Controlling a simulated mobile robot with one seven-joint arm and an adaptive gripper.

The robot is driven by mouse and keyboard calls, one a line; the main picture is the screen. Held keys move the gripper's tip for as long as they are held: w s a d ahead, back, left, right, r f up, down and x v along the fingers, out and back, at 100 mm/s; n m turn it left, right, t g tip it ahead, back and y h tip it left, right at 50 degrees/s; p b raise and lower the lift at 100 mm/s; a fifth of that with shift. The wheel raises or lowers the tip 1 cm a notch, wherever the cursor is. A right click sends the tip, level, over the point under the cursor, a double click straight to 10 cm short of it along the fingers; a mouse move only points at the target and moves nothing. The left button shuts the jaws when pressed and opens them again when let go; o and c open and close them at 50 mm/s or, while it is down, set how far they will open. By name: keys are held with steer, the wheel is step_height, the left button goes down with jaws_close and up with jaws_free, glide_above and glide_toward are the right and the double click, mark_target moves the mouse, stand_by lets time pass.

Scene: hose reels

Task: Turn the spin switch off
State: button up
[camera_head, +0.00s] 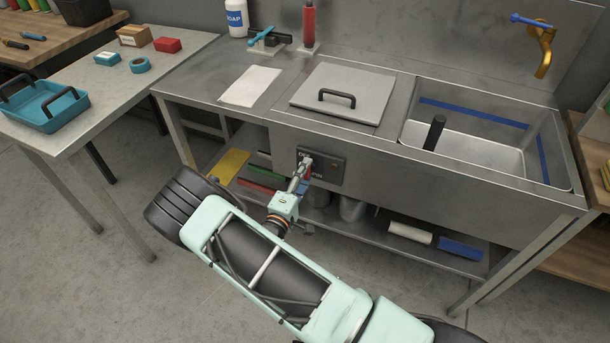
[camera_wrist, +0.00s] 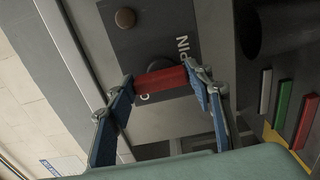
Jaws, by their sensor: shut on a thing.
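The spin switch is a red lever on a dark knob, set on a dark panel (camera_head: 331,170) on the front of the steel sink bench. In the wrist view the red lever (camera_wrist: 161,82) lies crosswise between my fingertips, with part of the word "SPIN" on the panel (camera_wrist: 150,45) beside it. My gripper (camera_head: 305,170) is at the panel in the head view. In the wrist view my gripper (camera_wrist: 163,88) has its blue fingers closed on the two ends of the red lever. The knob behind the lever is partly hidden.
A brown round button (camera_wrist: 125,18) is on the same panel. Above it are a lid with a black handle (camera_head: 337,98) and a steel sink basin (camera_head: 480,145). A lower shelf (camera_head: 370,235) holds buckets and coloured bars. A side table (camera_head: 110,85) stands at left.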

stand_by(0.5)
steer(key=o, duration=1.2)
steer(key=shift+c, duration=0.2)
steer(key=v, duration=1.2)
